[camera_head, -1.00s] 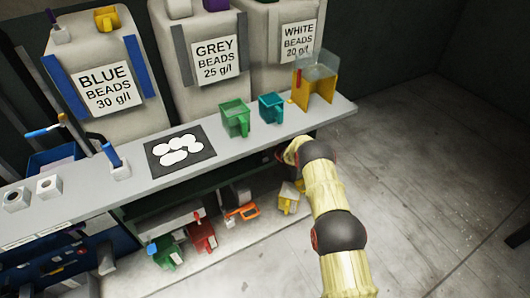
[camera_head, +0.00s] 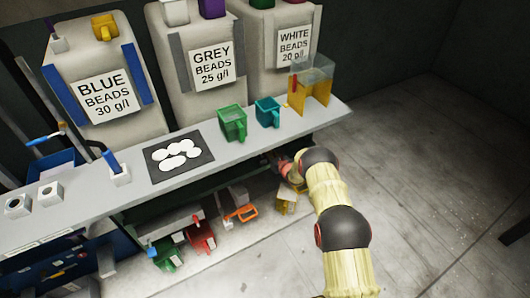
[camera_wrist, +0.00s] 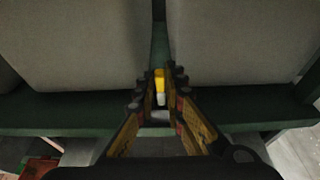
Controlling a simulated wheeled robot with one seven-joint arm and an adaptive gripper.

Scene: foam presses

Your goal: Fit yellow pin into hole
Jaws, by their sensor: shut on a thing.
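The yellow pin (camera_wrist: 160,80) shows in the wrist view, with a pale end towards me. It sits between the fingertips of my gripper (camera_wrist: 160,88), which is shut on it. In front of the pin are a dark green beam (camera_wrist: 60,112) and the gap between two grey containers. I cannot tell which hole is meant or whether the pin touches anything.
The grey counter (camera_head: 80,200) carries a green scoop (camera_head: 233,124), a teal scoop (camera_head: 267,112) and a yellow-sided stand (camera_head: 311,88). White blocks with round openings (camera_head: 50,194) stand at its left. Red and green scoops lie underneath.

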